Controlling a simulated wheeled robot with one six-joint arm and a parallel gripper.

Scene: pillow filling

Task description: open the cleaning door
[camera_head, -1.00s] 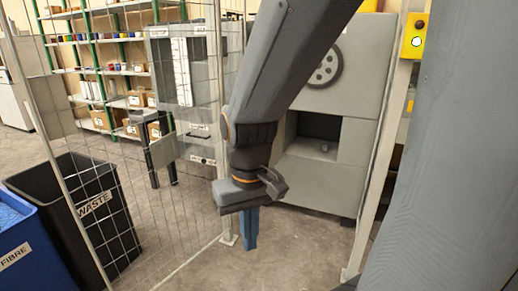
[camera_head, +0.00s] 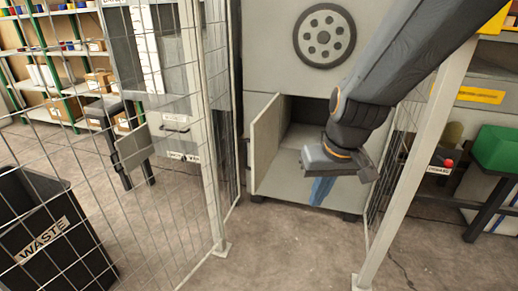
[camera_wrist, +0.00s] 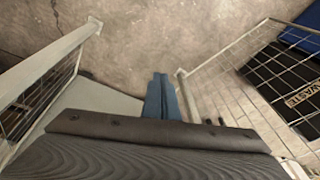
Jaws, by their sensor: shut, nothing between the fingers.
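The cleaning door (camera_head: 265,142) is a grey panel low on the front of the grey machine (camera_head: 270,55). It stands swung outward at the left side of a dark square opening (camera_head: 305,112). My gripper (camera_head: 320,190) is in front of the opening, to the right of the door and apart from it in the picture. Its blue fingers point down, are together and hold nothing. They also show in the wrist view (camera_wrist: 163,97), above the concrete floor. My arm and wrist hide the right part of the opening.
A mesh fence (camera_head: 150,180) is on the left, with a post (camera_head: 203,150) near the door. Another post (camera_head: 415,160) stands on the right. A black waste bin (camera_head: 50,235) is behind the left mesh. The floor between the posts is clear.

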